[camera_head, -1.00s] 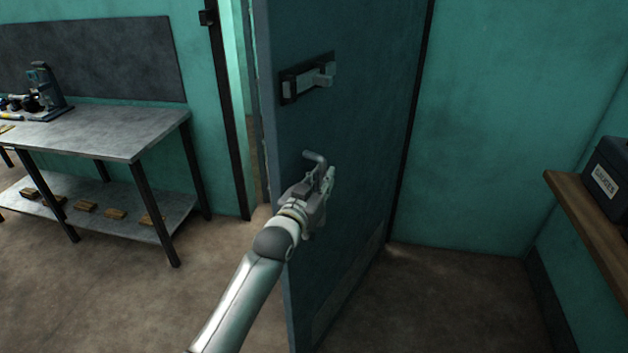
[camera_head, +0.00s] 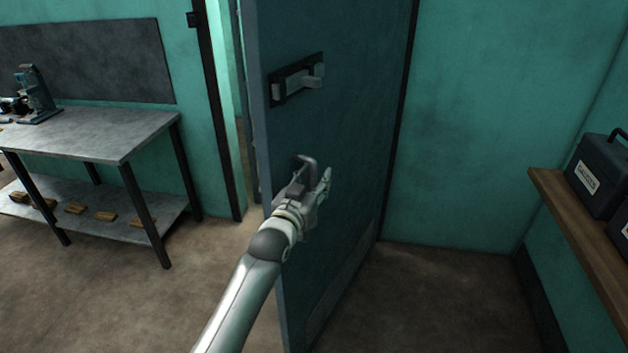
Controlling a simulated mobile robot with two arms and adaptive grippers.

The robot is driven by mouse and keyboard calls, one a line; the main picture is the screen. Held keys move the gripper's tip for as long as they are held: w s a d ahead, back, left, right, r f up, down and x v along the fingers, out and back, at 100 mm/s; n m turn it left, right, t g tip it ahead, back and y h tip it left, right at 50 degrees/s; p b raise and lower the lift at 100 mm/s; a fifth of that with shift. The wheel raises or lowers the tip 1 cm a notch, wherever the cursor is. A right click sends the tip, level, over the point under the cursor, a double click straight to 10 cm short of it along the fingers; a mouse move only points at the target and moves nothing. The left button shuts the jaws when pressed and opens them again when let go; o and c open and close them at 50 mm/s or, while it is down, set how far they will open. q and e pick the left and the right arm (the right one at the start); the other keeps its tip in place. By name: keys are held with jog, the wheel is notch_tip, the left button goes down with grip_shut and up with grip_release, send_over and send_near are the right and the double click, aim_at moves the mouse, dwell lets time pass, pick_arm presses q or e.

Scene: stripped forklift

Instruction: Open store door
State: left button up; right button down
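The store door (camera_head: 350,120) is a dark blue-grey panel standing ajar, with a narrow gap between its free left edge and the door frame. A bent grey lever handle (camera_head: 306,160) sticks out at mid height. My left gripper (camera_head: 311,182) is at this handle, its arm coming from below. One finger shows to the right of the lever; the lever's lower part is hidden by the gripper, so I cannot tell whether the fingers are closed on it. A sliding bolt (camera_head: 297,80) is mounted higher on the door. My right gripper is out of view.
A metal workbench (camera_head: 105,135) with a tool on top and several small blocks on its lower shelf stands at the left. A wooden shelf (camera_head: 575,225) with dark cases (camera_head: 598,172) is at the right. Bare floor (camera_head: 430,300) lies right of the door.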

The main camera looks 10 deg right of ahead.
pick_arm(q)
jog(key=shift+s+a+f, duration=0.15)
jog(key=shift+s+a, duration=0.25)
jog(key=shift+s, duration=0.05)
jog(key=v, duration=1.1)
